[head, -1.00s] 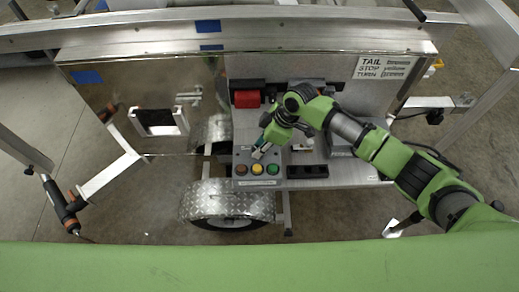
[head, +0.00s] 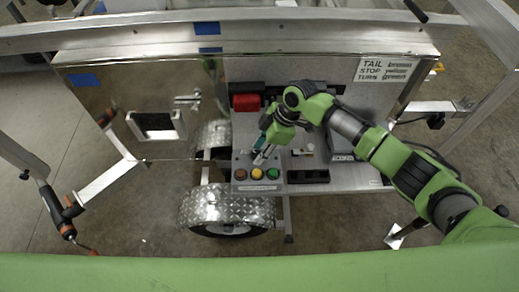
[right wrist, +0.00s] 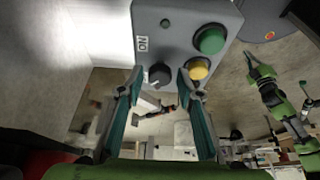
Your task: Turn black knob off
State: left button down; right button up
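The black knob (right wrist: 159,75) sits on a grey control box (right wrist: 180,22), near an "ON" label. My right gripper (right wrist: 159,85) is open, with one finger on each side of the knob; I cannot tell whether they touch it. In the head view the right gripper (head: 262,154) reaches down to the back part of the control box (head: 240,187) and hides the knob. A green arm, probably my left one, shows at the right of the right wrist view; its gripper (right wrist: 259,72) is too small to judge.
Red, yellow (head: 257,174) and green (head: 273,174) buttons line the box front. A red block (head: 247,102) stands behind it, and a black socket strip (head: 308,176) lies to its right. A diamond-plate fender (head: 230,207) is in front. A "TAIL STOP TURN" sign (head: 385,69) is behind.

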dwell(0.3)
jog(key=v, duration=1.2)
